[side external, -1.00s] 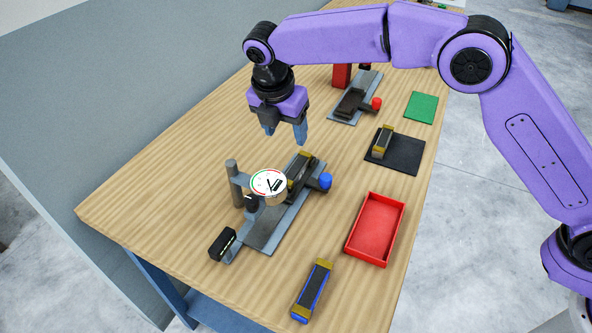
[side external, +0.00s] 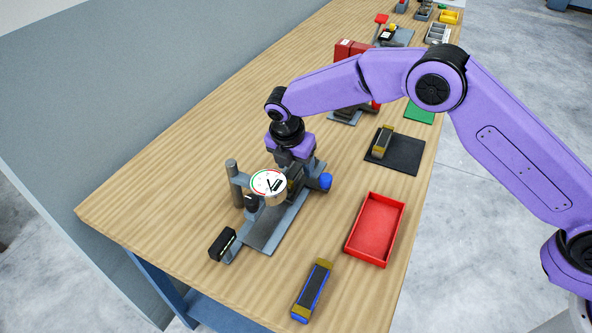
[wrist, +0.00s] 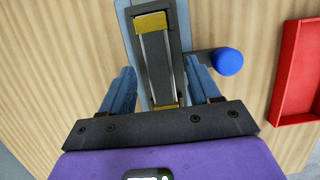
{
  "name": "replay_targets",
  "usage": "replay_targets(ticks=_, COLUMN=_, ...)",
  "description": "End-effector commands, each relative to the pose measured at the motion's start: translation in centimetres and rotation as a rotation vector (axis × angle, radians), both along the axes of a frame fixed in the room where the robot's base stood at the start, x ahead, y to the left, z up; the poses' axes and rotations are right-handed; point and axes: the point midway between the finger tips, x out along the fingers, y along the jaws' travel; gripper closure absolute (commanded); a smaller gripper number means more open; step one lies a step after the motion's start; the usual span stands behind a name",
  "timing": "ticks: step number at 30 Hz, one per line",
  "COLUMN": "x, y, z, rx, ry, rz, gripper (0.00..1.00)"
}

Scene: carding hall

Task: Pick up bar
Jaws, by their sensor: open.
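A dark bar with brass-yellow ends (wrist: 151,22) lies in a grey fixture (side external: 262,236) with a round dial gauge (side external: 268,184). My gripper (wrist: 160,66) is open and has come down over this bar, with one blue finger on each side of it in the wrist view. I cannot tell whether the fingers touch it. In the side view my gripper (side external: 293,162) and the gauge hide most of the bar. Two similar bars lie elsewhere: one with blue sides (side external: 313,291) at the front, and one (side external: 382,142) on a black mat (side external: 408,155).
A blue knob (side external: 325,181) sticks out at the fixture's right, close to my right finger in the wrist view. A red tray (side external: 372,232) stands to the right. A red block (side external: 345,50) and other fixtures stand farther back. The wood to the left is clear.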

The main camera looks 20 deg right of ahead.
Motion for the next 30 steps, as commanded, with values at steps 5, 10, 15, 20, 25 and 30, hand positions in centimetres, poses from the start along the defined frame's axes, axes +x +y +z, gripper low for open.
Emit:
replay_targets(ticks=5, x=0.1, y=-0.1, z=-0.6, rx=0.001, ry=-0.001, rz=0.0, gripper=0.38)
replay_targets(ticks=10, x=0.1, y=-0.1, z=-0.6, rx=0.0, ry=-0.001, rz=0.0, gripper=0.45)
replay_targets(ticks=15, x=0.1, y=-0.1, z=-0.5, rx=0.0, ry=-0.001, rz=0.0, gripper=1.0)
replay_targets(ticks=20, x=0.1, y=-0.1, z=-0.5, rx=0.001, ry=-0.002, rz=0.001, gripper=1.0)
replay_targets(ticks=25, x=0.1, y=-0.1, z=-0.4, rx=0.001, ry=-0.002, rz=0.001, gripper=1.0)
replay_targets(ticks=30, x=0.2, y=-0.1, z=0.6, rx=0.002, ry=-0.004, rz=0.0, gripper=1.0)
